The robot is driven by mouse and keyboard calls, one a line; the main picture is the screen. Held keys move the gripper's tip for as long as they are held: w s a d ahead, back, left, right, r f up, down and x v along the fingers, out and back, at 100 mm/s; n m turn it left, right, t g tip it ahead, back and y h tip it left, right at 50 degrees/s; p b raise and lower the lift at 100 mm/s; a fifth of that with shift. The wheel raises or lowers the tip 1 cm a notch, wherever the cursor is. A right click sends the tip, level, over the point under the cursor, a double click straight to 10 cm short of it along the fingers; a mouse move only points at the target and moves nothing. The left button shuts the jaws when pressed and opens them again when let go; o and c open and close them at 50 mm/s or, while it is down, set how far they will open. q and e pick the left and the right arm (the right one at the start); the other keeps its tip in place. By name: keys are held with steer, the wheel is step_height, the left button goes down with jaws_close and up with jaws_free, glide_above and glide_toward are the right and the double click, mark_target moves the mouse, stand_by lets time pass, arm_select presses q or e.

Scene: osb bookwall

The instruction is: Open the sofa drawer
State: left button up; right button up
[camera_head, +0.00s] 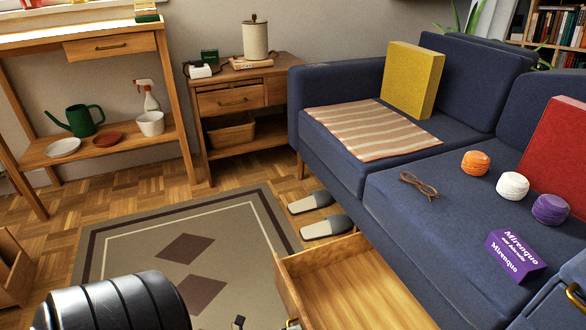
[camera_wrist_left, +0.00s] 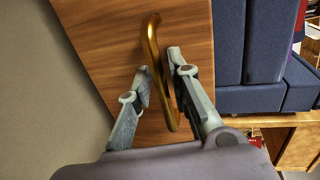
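The blue sofa (camera_head: 340,150) stands on the right in the head view. A wooden drawer (camera_head: 345,285) projects from below its seat, pulled out, and its visible inside is empty. In the left wrist view the handle (camera_wrist_left: 153,50) stands on the wooden drawer front (camera_wrist_left: 105,40). My left gripper (camera_wrist_left: 158,66) has its fingers apart, one on each side of the handle; the right-hand finger is close to it, contact unclear. In the head view only its tip (camera_head: 239,322) shows. My right gripper is out of view.
A purple box (camera_head: 515,256), yarn balls (camera_head: 475,162) and glasses (camera_head: 418,186) lie on the sofa. A wooden side table (camera_head: 235,100) stands behind.

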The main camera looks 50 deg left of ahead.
arm_select(q)
steer(key=v, duration=1.2)
stand_by(0.3)
